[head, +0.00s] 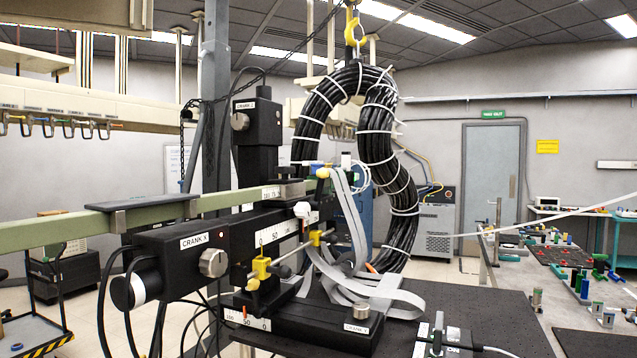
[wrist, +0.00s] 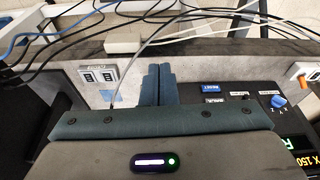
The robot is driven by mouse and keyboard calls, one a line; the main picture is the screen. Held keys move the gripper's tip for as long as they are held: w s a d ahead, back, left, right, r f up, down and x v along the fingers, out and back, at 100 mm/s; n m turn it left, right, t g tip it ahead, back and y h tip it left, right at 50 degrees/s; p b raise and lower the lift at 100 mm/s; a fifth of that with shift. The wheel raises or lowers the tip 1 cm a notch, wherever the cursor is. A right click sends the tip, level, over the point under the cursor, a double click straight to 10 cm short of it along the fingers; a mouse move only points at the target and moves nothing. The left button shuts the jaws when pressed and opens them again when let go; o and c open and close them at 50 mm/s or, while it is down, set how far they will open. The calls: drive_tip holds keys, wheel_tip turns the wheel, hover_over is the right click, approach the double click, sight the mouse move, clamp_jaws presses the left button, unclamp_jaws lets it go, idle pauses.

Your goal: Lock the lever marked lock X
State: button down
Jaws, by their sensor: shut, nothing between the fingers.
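No label reading lock X is legible in either view, so I cannot tell for sure which lever it is. In the head view the crank X knob (head: 213,262) sits on a black housing of the stage, and the crank Z knob (head: 240,121) is on the upright column. A small orange lever-like piece (head: 371,267) shows at the coil's lower left. In the wrist view my gripper (wrist: 160,72) is shut and empty, its two teal fingers together above a grey surface. An orange-tipped piece on a white mount (wrist: 303,80) stands at the right edge of the wrist view.
A dark panel with a blue reset button (wrist: 211,87), a blue knob (wrist: 278,101) and a green display (wrist: 300,143) lies right of my fingers. Several loose cables (wrist: 130,14) cross above. A large black cable coil (head: 388,150) hangs from a yellow hook behind the stage.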

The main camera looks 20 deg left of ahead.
drive_tip(key=shift+d, duration=0.1)
drive_tip(key=w+r+n+t+h+p, duration=0.15)
drive_tip(key=w+r+n+t, duration=0.4)
drive_tip(key=w+r, duration=1.2)
drive_tip(key=w+a+r+n+t+y+p, duration=0.1)
drive_tip(key=w+a+r+n+t, duration=0.15)
drive_tip(key=w+r, duration=0.3)
drive_tip(key=w+a+r+n+t+y+p, duration=0.1)
drive_tip(key=w+a+r+t+y, duration=0.1)
drive_tip(key=w+a+r+t, duration=0.3)
drive_tip(key=w+a+r+n+y+p, duration=0.25)
drive_tip(key=a+r+n+y, duration=0.35)
drive_tip(key=a+r+n, duration=0.4)
drive_tip(key=s+a+r+n+g+y, duration=0.1)
drive_tip(key=a+r+n+g+y, duration=0.2)
drive_tip(key=a, duration=0.4)
drive_tip(key=s+a+r+n+g+y, duration=0.1)
drive_tip(key=a+r+n+g+y, duration=0.2)
drive_tip(key=a+n, duration=0.4)
drive_tip(key=shift+s+a+n+g+y, duration=0.15)
drive_tip(key=shift+s+n+g+y, duration=0.35)
drive_tip(key=shift+y, duration=0.55)
